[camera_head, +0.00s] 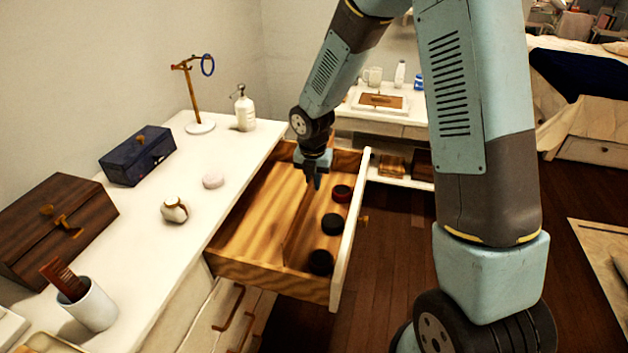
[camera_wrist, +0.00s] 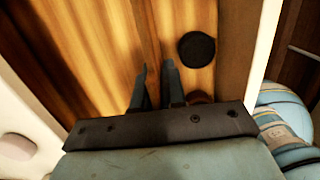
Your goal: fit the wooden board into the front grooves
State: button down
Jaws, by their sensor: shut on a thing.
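The wooden board (camera_head: 299,226) stands on edge inside the open drawer (camera_head: 268,279), running lengthwise with the same striped grain as the drawer floor. My gripper (camera_head: 314,183) reaches down into the far part of the drawer and is shut on the board's top edge near its far end. In the wrist view, the two dark fingers (camera_wrist: 155,72) sit one on each side of the thin board (camera_wrist: 152,38). The front grooves are not distinguishable in either view, and I cannot tell whether the board's ends are seated.
Several dark round containers lie right of the board, including a near one (camera_head: 321,262) and a middle one (camera_head: 333,224). The drawer's white front (camera_head: 350,230) is at right. The white dresser top (camera_head: 215,160) holds boxes, a bottle and a ring stand.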

jog(key=shift+f, duration=4.9)
jog(key=c, duration=1.1)
grip_release()
jog(key=shift+r, duration=0.1)
jog(key=r, duration=0.9)
jog(key=s+r, duration=0.1)
jog(key=r, duration=0.3)
jog(key=shift+a+r, duration=0.25)
